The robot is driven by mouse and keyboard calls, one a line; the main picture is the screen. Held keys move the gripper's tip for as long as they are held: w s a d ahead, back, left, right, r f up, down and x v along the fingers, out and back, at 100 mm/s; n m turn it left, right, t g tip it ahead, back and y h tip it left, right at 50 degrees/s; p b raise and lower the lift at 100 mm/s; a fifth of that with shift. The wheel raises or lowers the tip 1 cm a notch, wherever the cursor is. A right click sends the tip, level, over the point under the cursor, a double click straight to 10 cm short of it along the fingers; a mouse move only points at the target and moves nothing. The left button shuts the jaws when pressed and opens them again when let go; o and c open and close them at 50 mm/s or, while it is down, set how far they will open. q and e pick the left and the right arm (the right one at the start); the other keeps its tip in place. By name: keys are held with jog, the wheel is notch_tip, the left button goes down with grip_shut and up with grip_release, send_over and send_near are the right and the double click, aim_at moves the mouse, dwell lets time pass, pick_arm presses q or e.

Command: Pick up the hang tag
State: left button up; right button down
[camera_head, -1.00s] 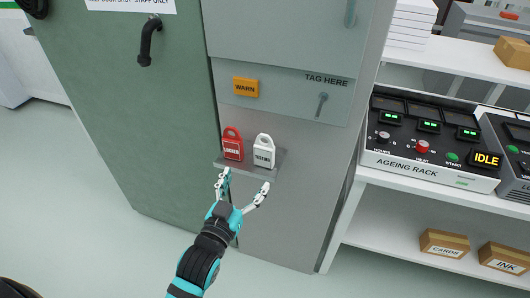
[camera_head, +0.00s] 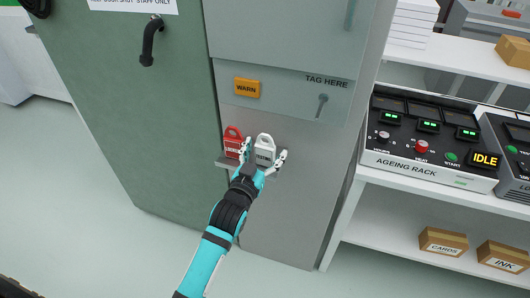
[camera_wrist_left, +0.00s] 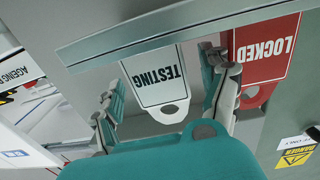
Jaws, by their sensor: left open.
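Two hang tags stand side by side on a small grey ledge (camera_head: 223,163) on the cabinet front. The white tag (camera_head: 265,146) reads TESTING and the red tag (camera_head: 232,140) reads LOCKED. My left gripper (camera_head: 263,152) is open, with one finger on each side of the white tag. In the left wrist view the white tag (camera_wrist_left: 158,78) lies between the spread fingers, and the red tag (camera_wrist_left: 262,55) is just outside the right-hand finger. I cannot tell if the fingers touch the white tag. My right gripper is not in view.
Above the ledge are an orange WARN tag (camera_head: 247,88), the words TAG HERE and a small grey handle or hook (camera_head: 321,105). A green door (camera_head: 130,110) stands at left. At right, a white shelf holds the ageing rack (camera_head: 420,135) and boxes (camera_head: 443,242).

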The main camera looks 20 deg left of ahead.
aim_at(264, 146)
pick_arm(q)
jog(key=c, duration=1.3)
jog(key=shift+o, duration=0.2)
jog(key=shift+r, duration=0.65)
notch_tip(264, 146, up, 2)
jog(key=s+a+r+b, duration=0.1)
jog(key=s, duration=1.5)
jog(key=shift+r, duration=0.35)
